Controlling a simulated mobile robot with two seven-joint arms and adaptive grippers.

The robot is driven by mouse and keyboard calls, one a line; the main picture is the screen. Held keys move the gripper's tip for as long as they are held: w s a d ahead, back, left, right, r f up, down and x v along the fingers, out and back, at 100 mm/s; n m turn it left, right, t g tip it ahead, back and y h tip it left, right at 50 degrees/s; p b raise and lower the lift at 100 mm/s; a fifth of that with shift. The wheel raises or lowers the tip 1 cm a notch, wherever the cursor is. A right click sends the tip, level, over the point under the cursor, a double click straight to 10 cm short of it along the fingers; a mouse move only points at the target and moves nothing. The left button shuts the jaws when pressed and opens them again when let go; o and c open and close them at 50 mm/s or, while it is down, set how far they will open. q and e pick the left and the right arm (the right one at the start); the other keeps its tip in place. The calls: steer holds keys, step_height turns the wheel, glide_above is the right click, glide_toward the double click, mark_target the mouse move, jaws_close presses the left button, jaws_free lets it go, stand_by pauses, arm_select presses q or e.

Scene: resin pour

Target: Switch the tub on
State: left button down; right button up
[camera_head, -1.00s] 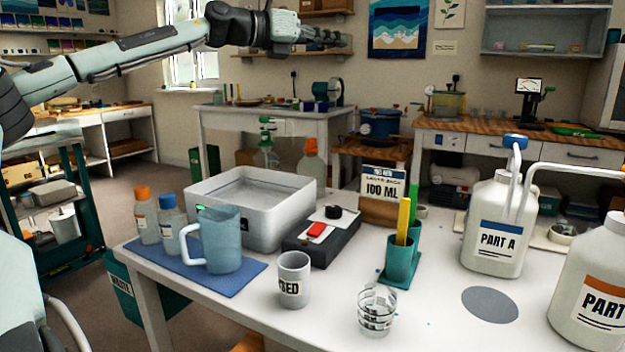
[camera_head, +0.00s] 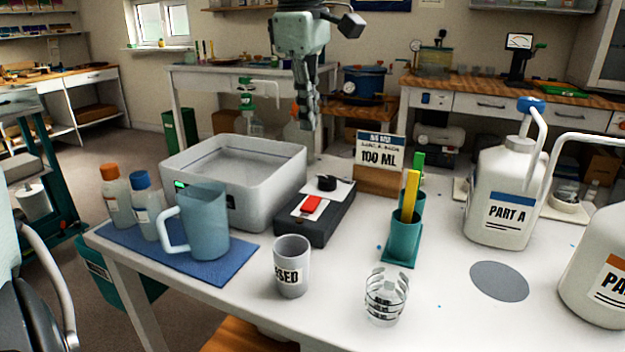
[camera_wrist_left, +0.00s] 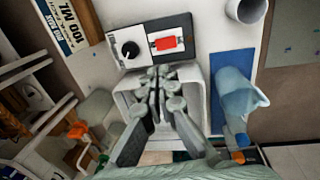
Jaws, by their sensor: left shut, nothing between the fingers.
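The tub (camera_head: 232,183) is a white open basin on the table, with a small green light on its front left. A dark control box (camera_head: 314,217) stands against its right side, with a red rocker switch (camera_head: 311,204) and a black knob (camera_head: 326,183) on light plates. The red switch also shows in the left wrist view (camera_wrist_left: 166,43), above my fingertips. My left gripper (camera_head: 309,122) points down above the tub's back right area, shut and empty. In the left wrist view its closed fingers (camera_wrist_left: 160,78) overlap the tub near the box. My right gripper is out of view.
A blue mat (camera_head: 185,250) holds a blue jug (camera_head: 207,222) and two bottles at the front left. A grey mug (camera_head: 291,265), a clear cup (camera_head: 386,296) and a teal pen holder (camera_head: 403,236) stand in front. The 100 ML sign (camera_head: 381,160) stands behind the box.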

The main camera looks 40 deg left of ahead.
mark_target(313, 197)
arm_select(q)
steer(key=f, duration=0.4)
steer(key=w+f, duration=0.1)
steer(key=f, duration=0.3)
steer(key=w+f, duration=0.1)
steer(key=f, duration=0.4)
steer(key=shift+a, duration=0.25)
steer(key=shift+f, duration=0.45)
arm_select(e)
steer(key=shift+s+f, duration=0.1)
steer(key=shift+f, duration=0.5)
arm_select(q)
steer(key=shift+a, duration=0.1)
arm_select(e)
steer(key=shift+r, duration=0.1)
